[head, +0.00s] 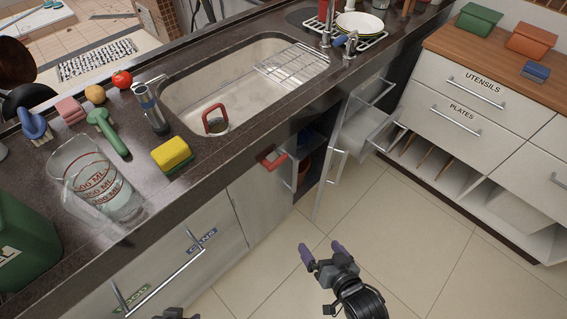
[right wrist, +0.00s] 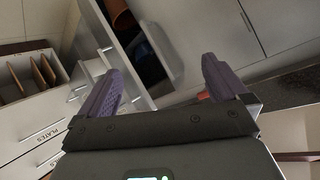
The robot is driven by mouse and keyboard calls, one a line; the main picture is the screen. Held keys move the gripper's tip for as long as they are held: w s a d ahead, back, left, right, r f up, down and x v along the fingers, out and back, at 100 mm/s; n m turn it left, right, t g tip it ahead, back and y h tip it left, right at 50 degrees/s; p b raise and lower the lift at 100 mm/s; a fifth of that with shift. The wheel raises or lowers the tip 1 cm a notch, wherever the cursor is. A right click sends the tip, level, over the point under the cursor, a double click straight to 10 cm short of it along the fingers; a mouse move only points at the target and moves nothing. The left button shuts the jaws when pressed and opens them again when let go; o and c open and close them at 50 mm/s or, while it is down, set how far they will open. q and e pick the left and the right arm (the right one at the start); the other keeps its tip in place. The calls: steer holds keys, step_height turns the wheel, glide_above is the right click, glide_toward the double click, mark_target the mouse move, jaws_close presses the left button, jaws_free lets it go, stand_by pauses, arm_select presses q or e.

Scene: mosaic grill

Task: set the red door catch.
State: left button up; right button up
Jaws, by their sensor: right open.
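The red door catch (head: 271,158) sits at the top of the lower cabinet front, just under the counter edge and beside an open compartment. In the right wrist view a small reddish patch (right wrist: 203,96) shows by the right-hand finger and may be the catch, mostly hidden. My right gripper (head: 322,252) is open and empty, with purple fingertips, over the floor in front of the cabinets and apart from the catch. Its spread fingers also show in the right wrist view (right wrist: 160,85). Only a dark tip of my left gripper (head: 175,314) shows at the bottom edge; its jaws cannot be made out.
An opened door and drawers (head: 365,125) stand out right of the catch. A sink (head: 240,85) holds a red-handled item (head: 215,119). A yellow sponge (head: 172,154) and a glass jug (head: 105,185) stand on the counter. The tiled floor (head: 400,240) around my right gripper is clear.

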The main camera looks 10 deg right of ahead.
steer(key=w+a+r+n+t+y+p, duration=0.4)
steer(key=w+a+r+y, duration=0.1)
steer(key=n+g+y+p, duration=0.1)
steer(key=n+y+p, duration=0.15)
steer(key=n, duration=0.25)
glide_toward(280, 162)
steer(key=b+x, duration=0.2)
steer(key=x, duration=0.5)
steer(key=shift+w+a, duration=0.5)
steer(key=shift+w, duration=0.05)
steer(key=c, duration=0.9)
